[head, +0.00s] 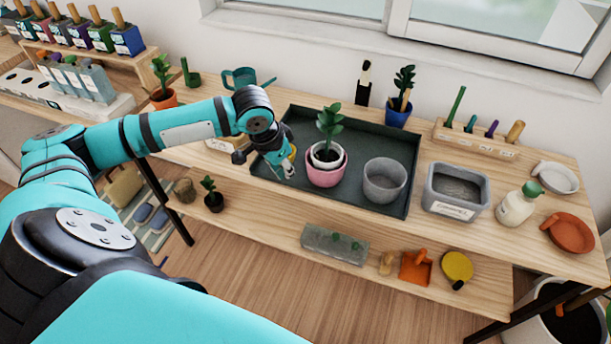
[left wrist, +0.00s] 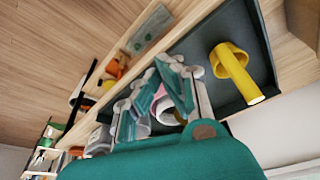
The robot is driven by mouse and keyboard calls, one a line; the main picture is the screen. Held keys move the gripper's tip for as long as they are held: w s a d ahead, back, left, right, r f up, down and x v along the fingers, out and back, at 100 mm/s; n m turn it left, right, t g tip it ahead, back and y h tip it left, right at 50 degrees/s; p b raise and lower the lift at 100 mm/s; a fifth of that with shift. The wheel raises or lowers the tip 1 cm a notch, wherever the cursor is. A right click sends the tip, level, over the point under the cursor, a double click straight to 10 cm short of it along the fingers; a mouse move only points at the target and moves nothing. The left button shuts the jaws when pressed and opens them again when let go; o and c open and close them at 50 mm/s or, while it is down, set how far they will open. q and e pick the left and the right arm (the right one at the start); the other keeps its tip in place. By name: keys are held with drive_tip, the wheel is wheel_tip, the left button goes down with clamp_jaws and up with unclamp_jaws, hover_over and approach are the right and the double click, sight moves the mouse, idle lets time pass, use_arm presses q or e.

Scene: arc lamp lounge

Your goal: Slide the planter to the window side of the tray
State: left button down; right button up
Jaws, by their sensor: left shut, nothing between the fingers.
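The pink planter (head: 325,178) stands upright on the dark green tray (head: 345,209), near its middle, with a white pot and a leafy plant in it. In the left wrist view part of the pink planter (left wrist: 159,92) shows behind my fingers; the rest is hidden. The window (head: 490,25) is behind the table, beyond the tray's far edge. My left gripper (head: 287,170) is shut and empty, low over the tray just left of the planter; I cannot tell whether it touches. Its fingers (left wrist: 165,92) show in the left wrist view. My right gripper is not in view.
A grey pot (head: 384,181) stands on the tray right of the planter. A yellow item (left wrist: 232,72) lies on the tray by my left gripper. A grey tub (head: 456,189) is right of the tray. Bare tray lies behind the planter.

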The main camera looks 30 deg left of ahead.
use_arm(q)
drive_tip(key=w+f, duration=0.1)
drive_tip(key=f, duration=0.1)
drive_tip(key=w+d+f+p, duration=0.1)
drive_tip(key=w+f, duration=0.1)
drive_tip(key=f, duration=0.1)
drive_tip(key=w+f, duration=0.2)
drive_tip(key=shift+w+d+f, duration=0.2)
drive_tip(key=shift+f, duration=0.05)
drive_tip(key=shift+w, duration=0.35)
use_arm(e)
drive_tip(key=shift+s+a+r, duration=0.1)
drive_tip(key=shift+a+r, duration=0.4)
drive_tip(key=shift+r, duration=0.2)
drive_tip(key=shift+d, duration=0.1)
